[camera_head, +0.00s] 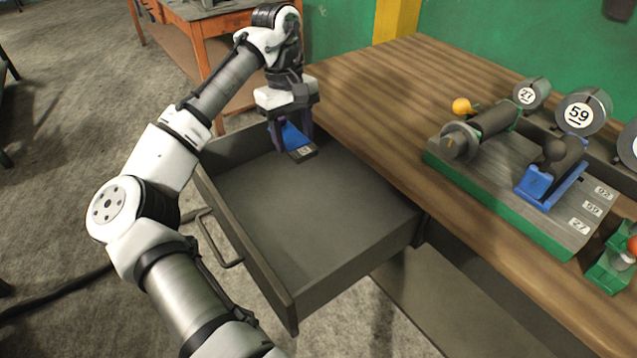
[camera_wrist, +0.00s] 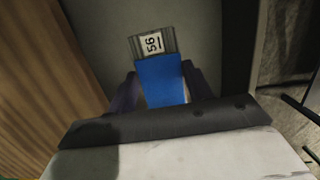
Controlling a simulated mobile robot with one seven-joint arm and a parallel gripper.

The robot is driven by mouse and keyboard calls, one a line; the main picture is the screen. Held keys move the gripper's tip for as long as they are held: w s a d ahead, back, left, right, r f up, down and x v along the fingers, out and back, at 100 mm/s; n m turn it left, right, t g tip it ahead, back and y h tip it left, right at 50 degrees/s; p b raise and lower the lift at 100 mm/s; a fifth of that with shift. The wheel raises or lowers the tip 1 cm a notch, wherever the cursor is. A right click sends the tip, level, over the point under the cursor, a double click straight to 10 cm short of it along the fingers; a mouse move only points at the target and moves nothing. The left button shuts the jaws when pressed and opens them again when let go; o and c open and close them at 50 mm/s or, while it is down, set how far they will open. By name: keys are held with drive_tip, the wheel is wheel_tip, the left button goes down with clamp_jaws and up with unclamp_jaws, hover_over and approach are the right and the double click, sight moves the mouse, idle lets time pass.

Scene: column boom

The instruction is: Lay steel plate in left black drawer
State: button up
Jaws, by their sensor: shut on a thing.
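My gripper (camera_head: 291,138) is shut on a small plate with a blue middle and a dark grey end (camera_head: 302,155), which I take for the steel plate. In the wrist view the plate (camera_wrist: 160,80) sits between the fingers, its white label seeming to read 56 sideways. The black drawer (camera_head: 252,263) is pulled open and looks empty apart from the plate. My gripper points down at the drawer's far corner, with the plate inside the drawer's outline. I cannot tell whether the plate touches the drawer floor.
The wooden bench top (camera_head: 385,110) borders the drawer on the right. An orange table (camera_head: 200,40) stands behind. Most of the drawer floor is clear.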

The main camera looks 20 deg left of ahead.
sight(300, 208)
drive_tip(key=shift+w+a, duration=0.15)
drive_tip(key=shift+w, duration=0.35)
wheel_tip(300, 208, down, 20)
drive_tip(key=shift+r, duration=0.1)
drive_tip(key=o, duration=1.4)
drive_tip(key=shift+o, duration=0.2)
wheel_tip(300, 208, up, 12)
drive_tip(key=w+a, duration=0.1)
drive_tip(key=shift+a+b, duration=0.2)
drive_tip(key=shift+b, duration=0.15)
